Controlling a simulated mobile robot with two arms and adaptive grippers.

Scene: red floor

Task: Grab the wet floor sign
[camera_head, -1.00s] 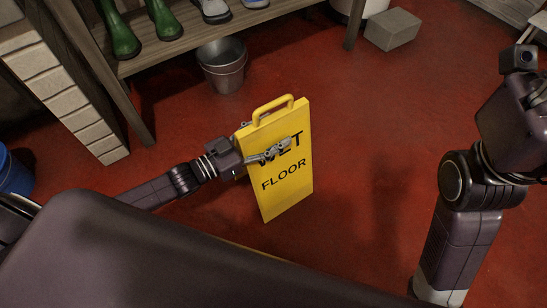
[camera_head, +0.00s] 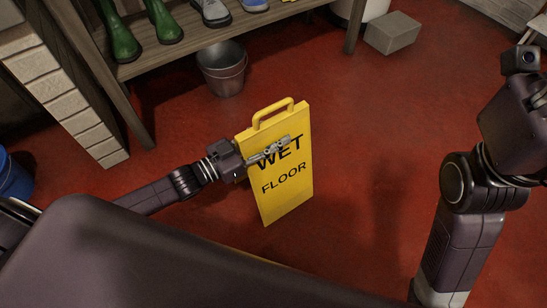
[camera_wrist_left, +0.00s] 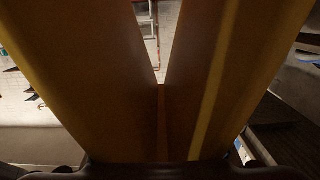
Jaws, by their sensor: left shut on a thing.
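The yellow wet floor sign (camera_head: 284,185) stands upright on the red floor in the middle of the head view, with a loop handle on top and the words WET FLOOR on its face. My left gripper (camera_head: 268,153) reaches in from the left and is shut on the sign's upper left side. One finger lies across the front face over the word WET; the other finger is hidden behind the panel. In the left wrist view two yellow panels of the sign (camera_wrist_left: 85,75) fill most of the picture, with a narrow gap between them. My right gripper is out of view; only its arm shows at the right.
A metal bucket (camera_head: 222,68) stands behind the sign, by a wooden shelf (camera_head: 185,45) with boots and shoes. A grey block (camera_head: 392,33) lies at the back right. A blue bucket (camera_head: 14,177) is at the far left. Red floor right of the sign is clear.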

